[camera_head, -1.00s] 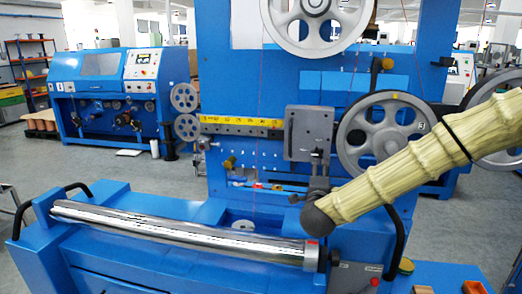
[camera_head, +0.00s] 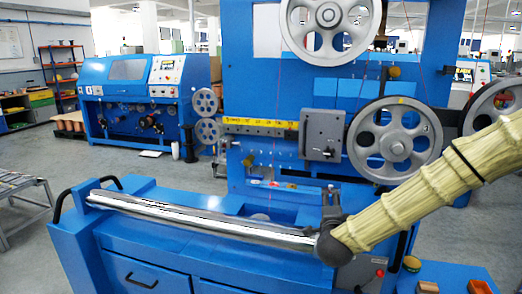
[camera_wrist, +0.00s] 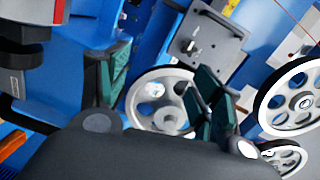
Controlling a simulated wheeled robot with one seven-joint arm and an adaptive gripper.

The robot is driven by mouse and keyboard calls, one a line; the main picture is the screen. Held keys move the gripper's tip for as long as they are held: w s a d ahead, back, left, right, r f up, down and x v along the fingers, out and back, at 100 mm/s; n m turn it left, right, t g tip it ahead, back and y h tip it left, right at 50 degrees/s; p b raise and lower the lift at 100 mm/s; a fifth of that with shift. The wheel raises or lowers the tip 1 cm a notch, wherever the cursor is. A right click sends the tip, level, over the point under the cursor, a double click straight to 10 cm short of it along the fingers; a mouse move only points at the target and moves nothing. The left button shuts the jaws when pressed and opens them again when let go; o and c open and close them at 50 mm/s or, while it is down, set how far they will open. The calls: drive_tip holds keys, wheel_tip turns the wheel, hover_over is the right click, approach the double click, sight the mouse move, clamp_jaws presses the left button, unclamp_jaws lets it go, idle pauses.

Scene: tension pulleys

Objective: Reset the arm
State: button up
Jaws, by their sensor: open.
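My arm, in a pale yellow ribbed sleeve, reaches in from the right of the head view. My gripper (camera_head: 332,207) is a small dark shape beyond the sleeve's dark end, above the right end of the steel roller (camera_head: 200,219). In the wrist view my gripper (camera_wrist: 160,90) is open. Its green-padded fingers stand apart, with no object held between them. A grey pulley wheel (camera_wrist: 151,90) shows behind the gap. The sleeve end hides part of the roller's right end in the head view.
The blue machine frame carries a top pulley (camera_head: 330,27), a middle pulley (camera_head: 395,139), a grey block (camera_head: 322,134) and a yellow scale bar (camera_head: 260,127) close beyond my gripper. A small wooden box (camera_head: 428,287) sits lower right. Grey floor (camera_head: 205,173) is open at left.

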drive_tip(key=s+a+f+n+g+y+p, duration=0.1)
drive_tip(key=s+f+n+g, duration=0.15)
drive_tip(key=s+f, duration=0.6)
drive_tip(key=s+a+f+n+g+y, duration=0.2)
drive_tip(key=s+f+n, duration=0.25)
drive_tip(key=f, duration=0.65)
drive_tip(key=s+a+f+n+g+y+p, duration=0.1)
drive_tip(key=s+f+n+g, duration=0.2)
drive_tip(key=s+f, duration=0.55)
drive_tip(key=s+d+f+n+g, duration=0.1)
drive_tip(key=s+f+n+g, duration=0.1)
drive_tip(key=s, duration=0.8)
drive_tip(key=s+d+f+n+g+p, duration=0.1)
drive_tip(key=s+d+f+n+g, duration=0.1)
drive_tip(key=s+f, duration=0.5)
drive_tip(key=s+d+f+n+g, duration=0.2)
drive_tip(key=s+f+n+g, duration=0.2)
drive_tip(key=s, duration=0.9)
drive_tip(key=shift+s+f+g+h+p, duration=0.2)
drive_tip(key=shift+f+g+h+p, duration=0.15)
drive_tip(key=shift+g, duration=0.1)
